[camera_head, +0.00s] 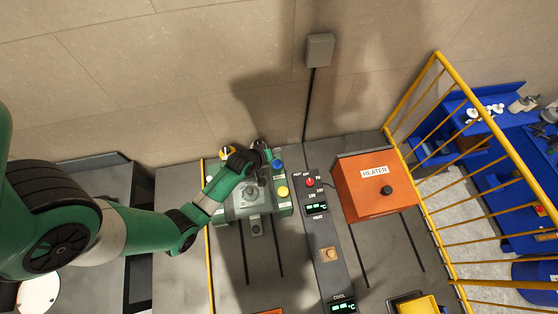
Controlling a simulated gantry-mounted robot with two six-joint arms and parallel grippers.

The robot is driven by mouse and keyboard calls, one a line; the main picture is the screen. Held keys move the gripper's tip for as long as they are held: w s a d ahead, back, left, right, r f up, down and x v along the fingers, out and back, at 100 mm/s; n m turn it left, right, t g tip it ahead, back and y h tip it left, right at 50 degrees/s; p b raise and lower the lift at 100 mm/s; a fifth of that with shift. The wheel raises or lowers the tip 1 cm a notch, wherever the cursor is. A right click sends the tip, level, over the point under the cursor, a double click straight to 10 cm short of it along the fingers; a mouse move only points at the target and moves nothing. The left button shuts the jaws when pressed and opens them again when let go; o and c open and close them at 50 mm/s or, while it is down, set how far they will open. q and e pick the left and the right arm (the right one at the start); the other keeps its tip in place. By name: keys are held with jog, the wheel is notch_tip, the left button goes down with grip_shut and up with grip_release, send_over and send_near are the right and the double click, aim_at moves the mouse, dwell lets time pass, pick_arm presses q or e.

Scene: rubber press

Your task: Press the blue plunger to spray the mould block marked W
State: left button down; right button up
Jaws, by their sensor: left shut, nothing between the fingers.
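The blue plunger (277,164) stands at the back right of a grey-green press unit (258,207) near the wall. My left arm comes in from the left and reaches over this unit. My left gripper (264,150) is shut and empty, just behind and left of the blue plunger; I cannot tell whether they touch. I cannot make out a W mark on any block, and my left arm hides part of the unit. My right gripper is not in view.
A yellow knob (283,192) sits in front of the blue plunger. A panel with a red dial (310,183) stands to the right, then an orange heater box (376,187). A yellow railing (437,220) closes off the right side. A yellow tray (418,305) is at the front.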

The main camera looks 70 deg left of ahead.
pick_arm(q)
jog(key=b, duration=0.7)
send_over(277, 164)
jog(key=f, duration=0.7)
jog(key=shift+s+d+f, duration=0.25)
jog(key=shift+s+f, duration=0.05)
jog(key=shift+s, duration=0.1)
jog(key=shift+f+b, duration=0.6)
jog(key=shift+b, duration=0.05)
dwell(0.5)
jog(key=shift+f+b, duration=0.3)
jog(key=shift+f, duration=0.1)
jog(key=shift+f+b, duration=1.05)
jog(key=shift+f, duration=0.3)
dwell(1.0)
jog(key=shift+r, duration=0.15)
jog(key=shift+r+p, duration=1.6)
jog(key=shift+p, duration=0.1)
